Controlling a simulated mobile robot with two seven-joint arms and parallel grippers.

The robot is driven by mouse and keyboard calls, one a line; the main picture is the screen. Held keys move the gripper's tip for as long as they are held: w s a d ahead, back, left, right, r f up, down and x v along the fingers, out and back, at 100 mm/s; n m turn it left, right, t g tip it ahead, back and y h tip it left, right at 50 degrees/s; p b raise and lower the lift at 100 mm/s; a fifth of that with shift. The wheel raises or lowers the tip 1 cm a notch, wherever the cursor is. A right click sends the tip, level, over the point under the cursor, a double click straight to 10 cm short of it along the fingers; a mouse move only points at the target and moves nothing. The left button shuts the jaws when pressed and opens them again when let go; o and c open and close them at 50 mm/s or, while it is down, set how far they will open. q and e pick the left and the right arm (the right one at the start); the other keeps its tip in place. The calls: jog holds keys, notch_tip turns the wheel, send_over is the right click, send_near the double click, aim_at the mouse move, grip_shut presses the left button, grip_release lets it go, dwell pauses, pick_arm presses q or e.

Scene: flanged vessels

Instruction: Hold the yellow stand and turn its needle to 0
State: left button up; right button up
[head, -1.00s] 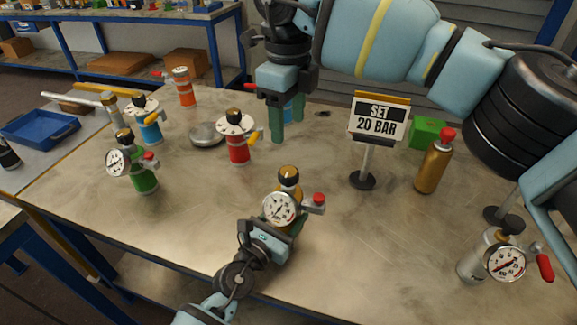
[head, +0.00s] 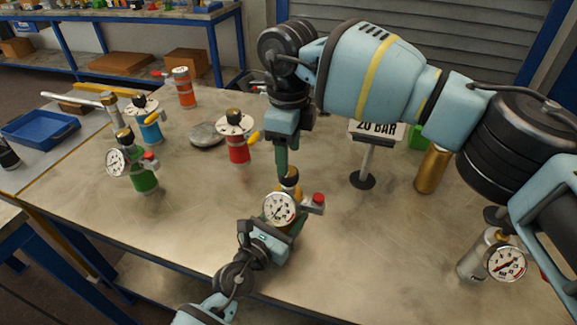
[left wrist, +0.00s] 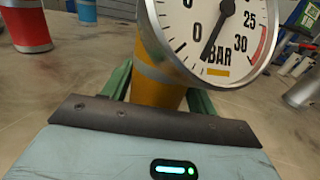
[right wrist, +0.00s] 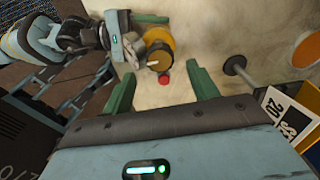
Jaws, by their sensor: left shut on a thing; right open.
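The yellow stand (left wrist: 155,85) is upright on the table, its body mostly hidden behind its white gauge (head: 280,209) in the head view. The needle (left wrist: 215,38) points to the low end of the dial, close beside the printed 0. My left gripper (head: 278,236) is shut around the yellow body, below the gauge. The stand's yellow-and-black knob (right wrist: 159,52) is on top, with a red-tipped side valve (head: 317,201). My right gripper (head: 286,168) is open above the knob, fingers pointing down. In the right wrist view, the knob lies beyond and between the fingers, apparently untouched.
A sign (head: 377,132) reading 20 BAR and a gold bottle (head: 431,170) stand to the right. A silver gauged vessel (head: 478,262) is at far right. Green (head: 143,179), red (head: 238,147) and blue (head: 149,127) vessels stand left.

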jog(key=shift+f, duration=2.35)
jog(key=c, duration=1)
jog(key=shift+m, duration=0.4)
jog(key=m, duration=0.3)
jog(key=shift+m, duration=0.4)
jog(key=m, duration=0.4)
jog(key=shift+m, duration=0.3)
jog(key=shift+r, duration=0.1)
